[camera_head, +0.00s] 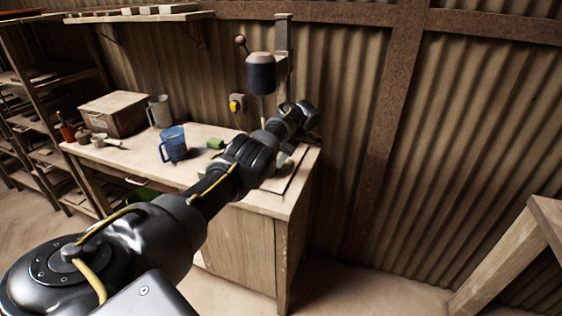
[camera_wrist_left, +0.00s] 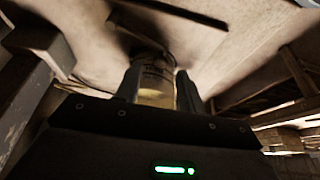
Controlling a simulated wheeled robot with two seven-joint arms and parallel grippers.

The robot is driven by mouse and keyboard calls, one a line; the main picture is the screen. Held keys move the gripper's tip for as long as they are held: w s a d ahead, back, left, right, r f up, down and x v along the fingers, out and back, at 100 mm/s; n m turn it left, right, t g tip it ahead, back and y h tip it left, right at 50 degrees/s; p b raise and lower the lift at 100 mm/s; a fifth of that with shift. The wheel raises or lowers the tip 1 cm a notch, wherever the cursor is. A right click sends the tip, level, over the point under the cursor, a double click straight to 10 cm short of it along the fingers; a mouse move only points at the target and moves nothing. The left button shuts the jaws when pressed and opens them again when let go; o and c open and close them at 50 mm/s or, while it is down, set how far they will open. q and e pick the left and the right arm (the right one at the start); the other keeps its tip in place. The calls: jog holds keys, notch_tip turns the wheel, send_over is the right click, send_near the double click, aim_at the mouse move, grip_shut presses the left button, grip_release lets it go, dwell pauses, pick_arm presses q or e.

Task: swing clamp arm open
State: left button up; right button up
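The press stands at the right end of the bench, with a grey column (camera_head: 284,40), a dark cylindrical head (camera_head: 261,76) and a lever with a brown ball knob (camera_head: 240,40). My left arm reaches across to it, and my left gripper (camera_head: 303,116) is beside the column, below the head. I cannot make out the clamp arm; my arm covers part of the press base. In the left wrist view the two dark fingers (camera_wrist_left: 157,92) stand apart, with a pale yellowish cylindrical thing (camera_wrist_left: 155,78) between or just beyond them. Whether they grip it is unclear. My right gripper is out of view.
On the bench (camera_head: 140,150) are a blue jug (camera_head: 173,146), a grey jug (camera_head: 159,111), a box (camera_head: 113,113) and a small green thing (camera_head: 215,143). A yellow switch box (camera_head: 237,103) is on the corrugated wall. Shelves (camera_head: 40,110) stand at left; a wooden frame (camera_head: 505,265) at right.

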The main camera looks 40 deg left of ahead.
pick_arm(q)
jog(key=shift+x, duration=1.25)
grip_shut()
